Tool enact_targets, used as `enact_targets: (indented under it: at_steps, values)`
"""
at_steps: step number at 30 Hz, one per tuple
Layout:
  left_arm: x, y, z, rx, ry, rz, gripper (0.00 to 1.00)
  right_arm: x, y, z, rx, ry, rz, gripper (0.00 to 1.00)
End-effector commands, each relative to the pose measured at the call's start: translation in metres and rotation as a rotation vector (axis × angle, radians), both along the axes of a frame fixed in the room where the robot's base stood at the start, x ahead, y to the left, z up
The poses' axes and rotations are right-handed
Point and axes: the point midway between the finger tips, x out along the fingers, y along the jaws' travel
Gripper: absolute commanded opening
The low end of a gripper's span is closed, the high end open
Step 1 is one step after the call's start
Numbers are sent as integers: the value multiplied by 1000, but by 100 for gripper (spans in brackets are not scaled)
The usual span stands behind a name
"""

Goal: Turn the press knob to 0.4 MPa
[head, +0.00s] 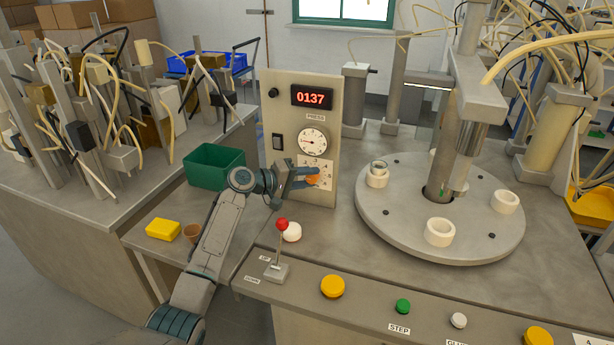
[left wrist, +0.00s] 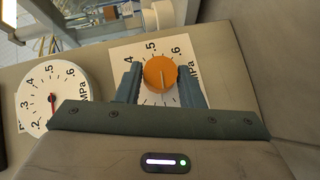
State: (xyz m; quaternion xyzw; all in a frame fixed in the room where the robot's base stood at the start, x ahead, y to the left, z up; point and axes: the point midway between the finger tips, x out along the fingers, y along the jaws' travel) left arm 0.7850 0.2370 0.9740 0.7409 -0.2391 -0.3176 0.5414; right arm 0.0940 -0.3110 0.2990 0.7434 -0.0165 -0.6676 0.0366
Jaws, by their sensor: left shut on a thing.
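The orange press knob (head: 312,179) sits on a white scale plate low on the grey press panel (head: 261,160). My left gripper (head: 315,177) reaches it from the left and is shut on it.
A round turntable (head: 440,245) with white cups stands to the right. A red-topped lever (head: 282,225) and a white ball (head: 292,232) are below the panel. A green bin (head: 214,167) is behind my left arm.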

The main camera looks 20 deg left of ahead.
Motion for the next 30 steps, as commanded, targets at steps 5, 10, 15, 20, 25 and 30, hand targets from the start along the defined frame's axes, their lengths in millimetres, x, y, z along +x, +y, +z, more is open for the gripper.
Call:
enact_targets:
  at_steps: [5, 10, 15, 20, 25, 30]
  values:
    - [0, -2, 6, 136, -4, -1, 12, -4, 0, 18, 0, -1, 0, 36]
    - [0, -2, 9, 295, -9, -2, 11, -8, 0, 35, 0, 4, 0, 36]
    - [-1, -4, 11, 457, -13, -1, 12, -17, -1, 52, 0, 14, -2, 36]
    - [-1, -6, 11, 608, -17, -3, 12, -16, -1, 70, 0, 13, -1, 36]
    - [-1, -8, 12, 769, -23, -3, 12, -13, 0, 90, 0, 7, -2, 36]
    - [-1, -10, 12, 930, -29, -3, 12, -11, 0, 108, 0, 5, -1, 36]
